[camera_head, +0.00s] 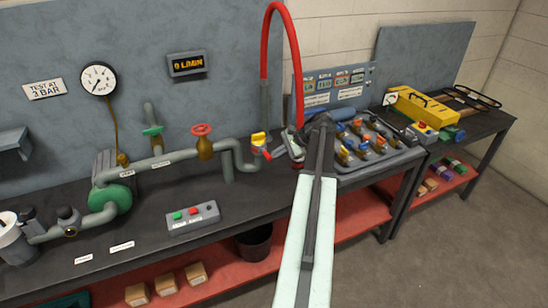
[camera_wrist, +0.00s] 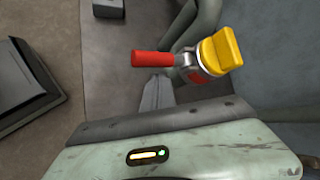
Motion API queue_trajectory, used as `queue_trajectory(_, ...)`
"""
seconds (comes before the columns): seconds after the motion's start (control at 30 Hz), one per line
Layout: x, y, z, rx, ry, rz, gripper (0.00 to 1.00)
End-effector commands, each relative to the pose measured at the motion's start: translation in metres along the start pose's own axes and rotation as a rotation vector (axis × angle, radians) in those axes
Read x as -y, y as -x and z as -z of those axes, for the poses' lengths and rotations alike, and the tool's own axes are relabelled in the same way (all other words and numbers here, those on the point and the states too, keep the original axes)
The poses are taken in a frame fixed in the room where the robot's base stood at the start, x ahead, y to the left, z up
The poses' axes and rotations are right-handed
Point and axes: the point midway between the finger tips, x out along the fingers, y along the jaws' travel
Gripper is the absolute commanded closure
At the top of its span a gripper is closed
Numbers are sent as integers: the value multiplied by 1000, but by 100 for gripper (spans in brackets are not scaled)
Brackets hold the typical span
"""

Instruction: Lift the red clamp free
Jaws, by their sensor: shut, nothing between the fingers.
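A red clamp handle (camera_wrist: 152,58) sticks out to the left of a metal collar in the wrist view, beside a yellow knob (camera_wrist: 221,50). In the head view the red part (camera_head: 266,153) sits just below the yellow knob (camera_head: 258,139), at the right end of the grey pipe run. My gripper (camera_wrist: 157,92) is shut and empty, its grey fingers pointing towards the clamp. The fingertips appear just below the red handle in the wrist view; contact cannot be told. In the head view my arm hides part of the bench beside the clamp.
A red hose (camera_head: 267,45) arches up behind the clamp. A tray of valves (camera_head: 345,178) stands to the right of my arm. A button box (camera_head: 193,217) lies on the bench at the left. A red valve wheel (camera_head: 202,130) stands on the pipe.

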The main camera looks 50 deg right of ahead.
Motion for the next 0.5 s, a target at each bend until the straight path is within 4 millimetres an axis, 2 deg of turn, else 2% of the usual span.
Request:
queue_trajectory(0.27,-18,-16,34,1,2,-1,100)
queue_trajectory(0.33,-4,6,28,0,0,0,100)
queue_trajectory(0.5,12,38,32,-2,-2,2,100)
